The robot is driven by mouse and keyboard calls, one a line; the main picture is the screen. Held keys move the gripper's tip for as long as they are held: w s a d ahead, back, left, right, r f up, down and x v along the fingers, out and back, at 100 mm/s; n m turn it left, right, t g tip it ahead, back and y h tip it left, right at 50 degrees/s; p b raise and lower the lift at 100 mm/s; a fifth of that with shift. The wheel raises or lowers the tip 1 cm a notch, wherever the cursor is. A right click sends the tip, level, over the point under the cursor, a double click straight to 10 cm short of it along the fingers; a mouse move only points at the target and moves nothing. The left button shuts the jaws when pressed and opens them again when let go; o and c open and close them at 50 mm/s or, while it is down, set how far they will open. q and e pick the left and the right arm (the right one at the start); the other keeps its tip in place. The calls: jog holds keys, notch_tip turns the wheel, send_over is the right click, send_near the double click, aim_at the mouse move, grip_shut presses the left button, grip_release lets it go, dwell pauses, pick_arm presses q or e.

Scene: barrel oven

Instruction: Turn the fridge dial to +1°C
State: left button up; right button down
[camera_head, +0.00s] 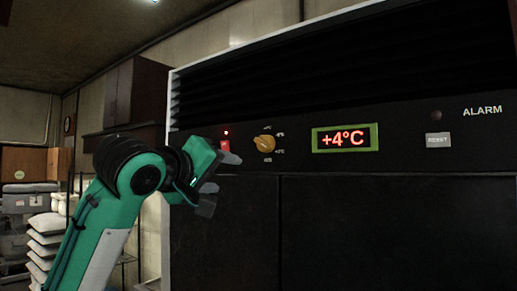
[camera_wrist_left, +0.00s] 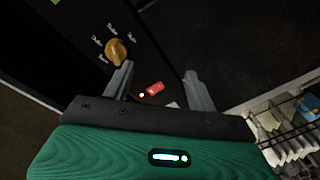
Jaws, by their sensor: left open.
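The fridge dial (camera_head: 264,143) is a round yellow-orange knob on the black control panel, with small temperature marks around it. The display (camera_head: 344,138) to its right reads +4°C in red inside a green frame. My left gripper (camera_head: 222,172) is just left of and below the dial, in front of the panel, with its fingers apart and nothing between them. In the left wrist view the dial (camera_wrist_left: 117,50) lies beyond and left of the left fingertip, apart from my left gripper (camera_wrist_left: 158,75). My right gripper is not in view.
A red switch (camera_head: 225,146) with a small red light above it sits left of the dial, close to my gripper. A RESET button (camera_head: 438,140) and a dark ALARM lamp (camera_head: 436,115) are at the right. Black louvres run above the panel. White sacks (camera_head: 45,240) are stacked at the left.

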aim_at(260, 143)
pick_arm(q)
jog(key=s+r, duration=0.5)
jog(key=r, duration=0.2)
jog(key=shift+t+h, duration=0.3)
jog(key=shift+h, duration=0.1)
jog(key=p+x, duration=0.3)
jog(key=x, duration=0.3)
jog(key=p+x, duration=0.3)
jog(key=x, duration=0.3)
jog(key=shift+w+d+f+p, duration=0.15)
jog(key=shift+d+p, duration=0.2)
jog(key=shift+d, duration=0.25)
jog(key=shift+w+d+f, duration=0.1)
jog(key=shift+w+d, duration=0.15)
jog(key=shift+w, duration=0.25)
jog(key=c, duration=1)
